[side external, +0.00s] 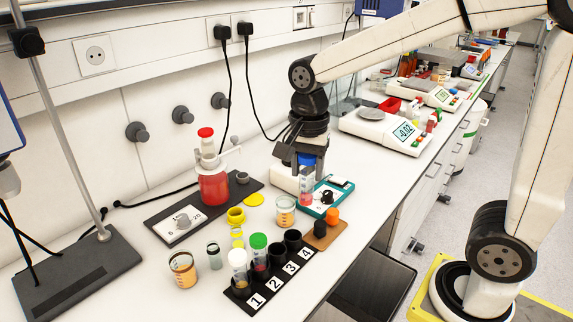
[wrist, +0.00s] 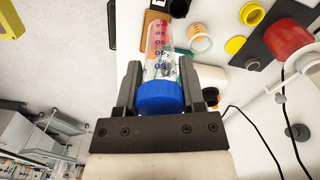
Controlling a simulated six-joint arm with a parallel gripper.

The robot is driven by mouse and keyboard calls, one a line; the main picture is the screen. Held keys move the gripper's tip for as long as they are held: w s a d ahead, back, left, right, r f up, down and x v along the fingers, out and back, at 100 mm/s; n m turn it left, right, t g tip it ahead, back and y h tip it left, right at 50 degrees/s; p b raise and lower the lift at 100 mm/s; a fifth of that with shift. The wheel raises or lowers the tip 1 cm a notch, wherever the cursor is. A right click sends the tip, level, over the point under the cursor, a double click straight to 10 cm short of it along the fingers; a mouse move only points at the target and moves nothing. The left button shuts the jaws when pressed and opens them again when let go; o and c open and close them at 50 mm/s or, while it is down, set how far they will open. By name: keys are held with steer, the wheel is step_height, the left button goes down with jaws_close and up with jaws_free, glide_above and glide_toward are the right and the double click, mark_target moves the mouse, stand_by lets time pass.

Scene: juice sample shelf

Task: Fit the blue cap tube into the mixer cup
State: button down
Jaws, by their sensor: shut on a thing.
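My gripper (side external: 306,162) is shut on the blue cap tube (side external: 306,188), around its cap. The tube hangs roughly upright, cap on top, with reddish contents low down. In the wrist view, the blue cap (wrist: 160,98) sits between the fingers of my gripper (wrist: 159,75), and the clear, marked tube body points away. In the side view the tube's lower end overlaps the teal tray (side external: 327,212); I cannot tell whether they touch. A small dark grey cup (side external: 242,177), perhaps the mixer cup, stands left of my gripper, at the right end of a black base.
The black base (side external: 165,236) carries a dial panel and red bottle (side external: 213,185). A black numbered rack (side external: 283,272) holds white-capped and green-capped tubes in front; positions 3 and 4 look empty. Beakers, a yellow cup (side external: 236,215) and a yellow lid (side external: 253,199) stand between.

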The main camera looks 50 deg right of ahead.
steer(key=w+d+r+m, duration=0.2)
steer(key=w+d, duration=0.8)
steer(key=w, duration=0.4)
steer(key=w+d+f+m, duration=0.2)
steer(key=w+d, duration=0.5)
steer(key=d, duration=0.6)
steer(key=shift+w+m, duration=0.3)
steer(key=shift+w, duration=0.05)
steer(key=shift+f, duration=0.3)
steer(key=shift+f, duration=2.1)
steer(key=shift+f, duration=2)
steer(key=shift+c, duration=0.5)
jaws_free()
